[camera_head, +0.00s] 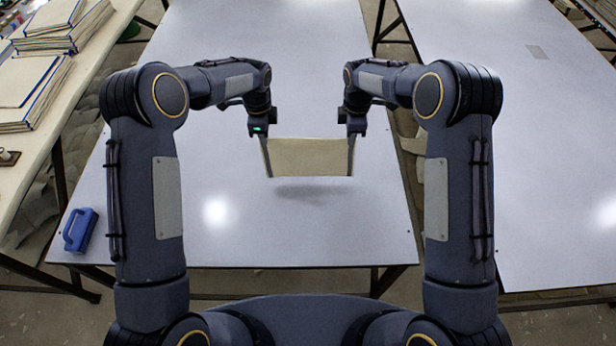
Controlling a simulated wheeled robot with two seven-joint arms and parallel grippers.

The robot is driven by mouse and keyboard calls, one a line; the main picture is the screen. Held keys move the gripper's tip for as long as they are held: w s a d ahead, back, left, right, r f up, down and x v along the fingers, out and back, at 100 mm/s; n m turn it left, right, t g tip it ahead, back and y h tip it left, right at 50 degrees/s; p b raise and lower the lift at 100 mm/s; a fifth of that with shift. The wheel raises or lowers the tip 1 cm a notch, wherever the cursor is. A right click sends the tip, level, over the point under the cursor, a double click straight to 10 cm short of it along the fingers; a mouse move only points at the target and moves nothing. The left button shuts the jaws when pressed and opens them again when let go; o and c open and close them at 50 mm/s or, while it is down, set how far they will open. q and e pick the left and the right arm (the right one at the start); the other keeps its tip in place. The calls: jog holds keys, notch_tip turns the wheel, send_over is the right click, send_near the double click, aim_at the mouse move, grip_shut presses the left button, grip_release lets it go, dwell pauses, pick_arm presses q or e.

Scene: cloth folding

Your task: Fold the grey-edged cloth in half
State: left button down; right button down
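The cloth (309,157) is a cream sheet with a thin darker edge. It hangs stretched between my two grippers, lifted above the pale table, with a shadow on the table below it. My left gripper (267,173) is at the cloth's left edge and appears shut on it. My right gripper (350,172) is at the cloth's right edge and appears shut on it. Both grippers point down, and the fingertips are small in this view.
The pale table (330,225) is otherwise bare around the cloth. A blue handled block (80,230) stands at its front left corner. A side table at left holds stacked cloths or boards (30,90). Another pale table (530,150) stands at right, across a gap.

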pick_arm(q)
jog(key=shift+r, duration=0.6)
pick_arm(e)
jog(key=shift+r, duration=0.6)
